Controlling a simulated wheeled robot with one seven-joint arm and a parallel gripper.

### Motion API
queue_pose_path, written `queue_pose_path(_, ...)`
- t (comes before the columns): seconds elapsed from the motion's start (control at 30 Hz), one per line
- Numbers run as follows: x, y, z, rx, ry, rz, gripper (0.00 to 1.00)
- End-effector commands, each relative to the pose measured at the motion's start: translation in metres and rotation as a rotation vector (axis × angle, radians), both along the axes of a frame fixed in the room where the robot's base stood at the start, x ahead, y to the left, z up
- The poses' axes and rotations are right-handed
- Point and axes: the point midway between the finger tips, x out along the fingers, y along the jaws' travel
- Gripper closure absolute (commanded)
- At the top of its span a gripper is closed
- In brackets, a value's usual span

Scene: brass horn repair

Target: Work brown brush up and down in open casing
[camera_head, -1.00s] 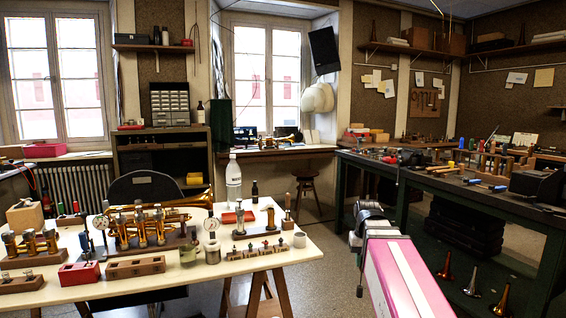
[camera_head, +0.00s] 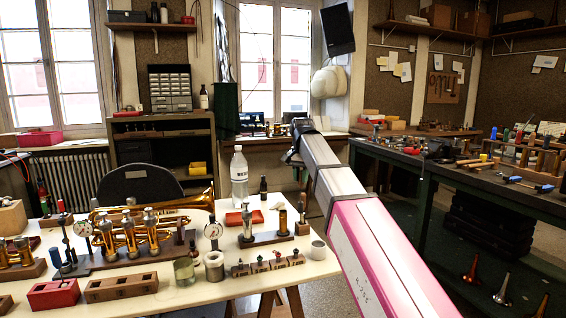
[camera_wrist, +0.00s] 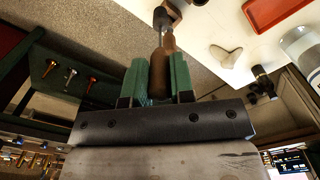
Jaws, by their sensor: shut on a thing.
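My gripper (camera_wrist: 160,85) has green fingers shut on the brown handle of the brush (camera_wrist: 161,65) in the wrist view. The brush's dark end points to the top of that view, by a small wooden block (camera_wrist: 178,10) at the table edge; I cannot tell whether they touch. In the head view, my gripper is above the right part of the table, its fingers unclear. A wooden stand (camera_head: 262,239) there holds upright brass casings. The left casing (camera_head: 248,226) has a silvery top; the right casing (camera_head: 282,221) looks plain, its mouth too small to make out.
A brass horn (camera_head: 160,207) lies behind a row of valves on the left. A green bench (camera_head: 400,165) is at the right.

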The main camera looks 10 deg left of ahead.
Motion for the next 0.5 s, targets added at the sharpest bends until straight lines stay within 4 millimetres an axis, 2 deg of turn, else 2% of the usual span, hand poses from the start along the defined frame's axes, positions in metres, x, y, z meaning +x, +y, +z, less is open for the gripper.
queue_pose_path(0.03, 0.006, 0.019, 0.016, 0.0, -0.002, -0.009, 1.0)
queue_pose_path(0.2, 0.007, 0.054, 0.044, 0.001, -0.001, -0.047, 1.0)
queue_pose_path(0.33, 0.005, 0.065, 0.052, 0.0, 0.0, -0.06, 1.0)
queue_pose_path(0.5, 0.004, 0.066, 0.05, -0.001, 0.0, -0.064, 1.0)
